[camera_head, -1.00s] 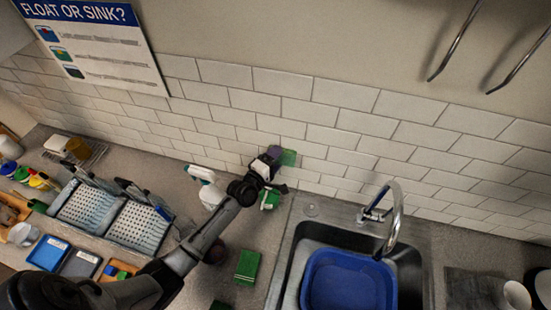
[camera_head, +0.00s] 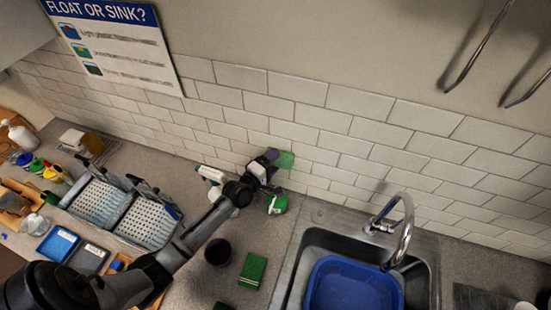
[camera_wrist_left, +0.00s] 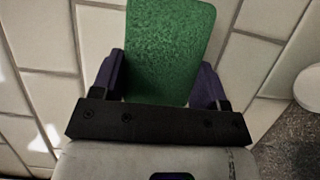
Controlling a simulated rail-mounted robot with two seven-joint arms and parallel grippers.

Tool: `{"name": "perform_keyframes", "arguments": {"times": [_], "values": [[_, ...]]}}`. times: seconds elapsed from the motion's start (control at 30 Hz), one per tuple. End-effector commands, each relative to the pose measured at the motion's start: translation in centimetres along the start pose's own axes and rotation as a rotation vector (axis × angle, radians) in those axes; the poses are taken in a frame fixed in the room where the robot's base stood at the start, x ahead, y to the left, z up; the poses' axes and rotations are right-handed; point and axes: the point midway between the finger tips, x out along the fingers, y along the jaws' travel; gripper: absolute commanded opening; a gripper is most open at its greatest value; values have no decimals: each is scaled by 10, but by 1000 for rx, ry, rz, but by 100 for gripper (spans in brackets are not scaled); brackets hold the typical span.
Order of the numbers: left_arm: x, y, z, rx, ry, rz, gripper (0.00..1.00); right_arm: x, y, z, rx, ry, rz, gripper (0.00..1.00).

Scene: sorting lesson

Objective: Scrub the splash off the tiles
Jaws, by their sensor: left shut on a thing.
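My left gripper (camera_head: 272,155) is shut on a green scrubbing pad (camera_head: 285,160) at the tiled wall (camera_head: 340,145), above the counter left of the sink. In the left wrist view the pad (camera_wrist_left: 170,50) sits between two purple fingers (camera_wrist_left: 160,85), its face toward the white tiles (camera_wrist_left: 45,40). It looks close to or against them; contact is hard to tell. No splash stands out on the visible tiles; the pad and gripper hide a patch. My right gripper is not in view.
A green-and-white item (camera_head: 277,204) and a white spray bottle (camera_head: 210,175) stand near my gripper. A dark cup (camera_head: 217,252) and a green block (camera_head: 252,270) are nearer. The sink holds a blue tub (camera_head: 350,285) beside a curved faucet (camera_head: 408,225). A dish rack (camera_head: 150,225) stands left.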

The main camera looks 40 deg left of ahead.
Motion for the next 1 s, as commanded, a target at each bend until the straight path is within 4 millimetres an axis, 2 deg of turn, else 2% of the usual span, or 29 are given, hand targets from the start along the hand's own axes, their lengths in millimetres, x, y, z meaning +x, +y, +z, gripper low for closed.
{"name": "perform_keyframes", "arguments": {"times": [0.03,0.3,0.5,1.0], "values": [[-6,2,4,-2,-2,-3,49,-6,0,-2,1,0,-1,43],[-29,1,15,-3,-5,-4,49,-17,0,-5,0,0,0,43],[-41,0,20,-3,-5,-3,49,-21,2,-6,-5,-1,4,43],[-44,-1,22,-3,-6,-3,49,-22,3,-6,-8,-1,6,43]]}}
